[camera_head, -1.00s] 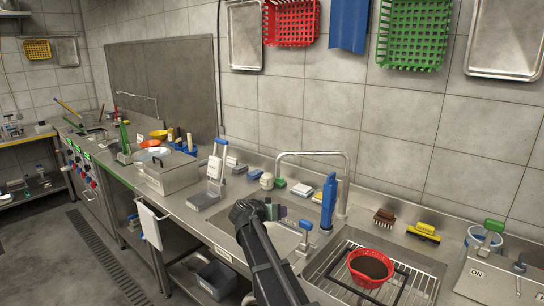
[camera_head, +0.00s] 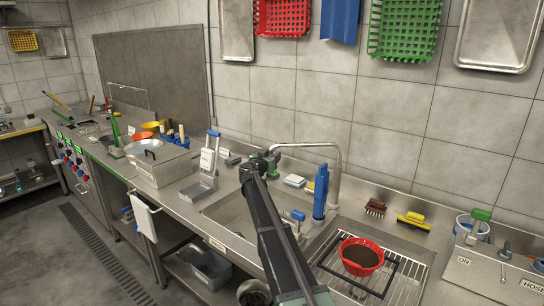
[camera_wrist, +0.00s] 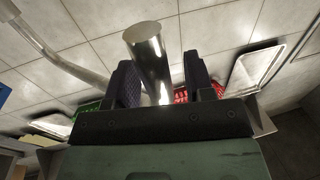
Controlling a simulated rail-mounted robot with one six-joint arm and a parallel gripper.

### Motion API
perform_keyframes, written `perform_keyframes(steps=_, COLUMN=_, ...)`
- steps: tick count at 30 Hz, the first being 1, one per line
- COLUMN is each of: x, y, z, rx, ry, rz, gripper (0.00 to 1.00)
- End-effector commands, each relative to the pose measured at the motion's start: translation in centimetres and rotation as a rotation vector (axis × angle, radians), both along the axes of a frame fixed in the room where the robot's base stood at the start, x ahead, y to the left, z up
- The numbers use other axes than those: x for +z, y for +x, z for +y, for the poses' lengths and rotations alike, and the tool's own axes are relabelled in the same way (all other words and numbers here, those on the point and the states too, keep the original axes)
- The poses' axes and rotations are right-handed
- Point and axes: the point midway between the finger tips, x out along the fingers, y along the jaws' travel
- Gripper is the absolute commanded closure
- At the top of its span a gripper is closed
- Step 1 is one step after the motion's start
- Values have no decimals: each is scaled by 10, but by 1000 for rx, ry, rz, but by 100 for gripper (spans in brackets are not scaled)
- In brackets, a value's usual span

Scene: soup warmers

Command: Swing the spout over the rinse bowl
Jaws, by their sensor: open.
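The chrome spout (camera_head: 312,146) rises from the back of the sink and reaches left over the left basin (camera_head: 222,212). My gripper (camera_head: 262,158) is at the spout's free left end. In the wrist view, the spout's round tip (camera_wrist: 147,45) shows between the two open fingers (camera_wrist: 160,85); I cannot tell whether they touch it. A red bowl (camera_head: 346,262) with dark brown contents sits on the wire rack (camera_head: 408,276) of the right basin. No label shows which is the rinse bowl. My arm hides part of the left basin.
A blue upright handle (camera_head: 321,192) stands just right of my arm, near the spout's base. A brown brush (camera_head: 375,207) and a yellow brush (camera_head: 413,221) lie on the back ledge. A grey and blue device (camera_head: 203,180) stands left of the basin.

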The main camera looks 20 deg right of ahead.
Motion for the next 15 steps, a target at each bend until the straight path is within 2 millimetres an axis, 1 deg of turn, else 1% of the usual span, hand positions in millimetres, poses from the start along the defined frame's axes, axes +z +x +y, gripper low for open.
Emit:
perform_keyframes(steps=2, x=0, y=6, z=-5, rx=1, ry=0, rz=0, gripper=52)
perform_keyframes(steps=8, x=0, y=6, z=-7, rx=1, ry=0, rz=0, gripper=52)
perform_keyframes(steps=9, x=0, y=6, z=-7, rx=1, ry=0, rz=0, gripper=53)
perform_keyframes(steps=11, x=0, y=6, z=-7, rx=1, ry=0, rz=0, gripper=62)
perform_keyframes(steps=15, x=0, y=5, z=-7, rx=1, ry=0, rz=0, gripper=84)
